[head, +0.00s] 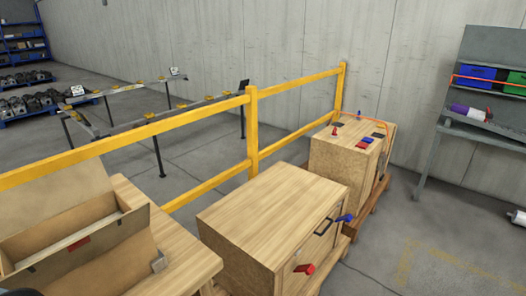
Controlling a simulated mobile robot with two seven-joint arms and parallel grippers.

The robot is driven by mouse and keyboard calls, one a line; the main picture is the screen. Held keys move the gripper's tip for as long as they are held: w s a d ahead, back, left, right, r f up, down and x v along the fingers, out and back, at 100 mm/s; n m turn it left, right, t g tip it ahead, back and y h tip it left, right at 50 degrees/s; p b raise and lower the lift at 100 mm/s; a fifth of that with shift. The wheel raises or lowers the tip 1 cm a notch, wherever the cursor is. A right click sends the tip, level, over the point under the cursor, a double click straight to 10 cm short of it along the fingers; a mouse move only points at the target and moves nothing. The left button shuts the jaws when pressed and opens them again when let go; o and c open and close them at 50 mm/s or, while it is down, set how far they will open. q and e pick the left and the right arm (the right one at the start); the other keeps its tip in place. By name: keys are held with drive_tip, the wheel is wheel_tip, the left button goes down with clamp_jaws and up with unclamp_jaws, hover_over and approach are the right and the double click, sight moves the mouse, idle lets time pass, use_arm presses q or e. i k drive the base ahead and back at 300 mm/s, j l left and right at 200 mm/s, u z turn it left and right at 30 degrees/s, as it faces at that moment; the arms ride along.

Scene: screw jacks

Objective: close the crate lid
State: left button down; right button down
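An open brown box (88,243), which looks like the crate, stands on a wooden table at the lower left. A tan panel (65,190) stands raised behind its opening, and it looks like the lid. The left part of the box is cut off by the picture edge. Neither of my grippers can be made out. A small dark shape at the bottom left corner is too cropped to identify.
A closed wooden cabinet (268,207) with a black handle and red and blue parts stands right of the table (190,255). A second wooden block (345,163) stands behind it. A yellow railing (253,130) runs behind.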

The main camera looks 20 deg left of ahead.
sight(270, 218)
drive_tip(key=i+u, duration=0.3)
drive_tip(key=i, duration=0.25)
drive_tip(key=i+u, duration=0.25)
drive_tip(key=i, duration=0.3)
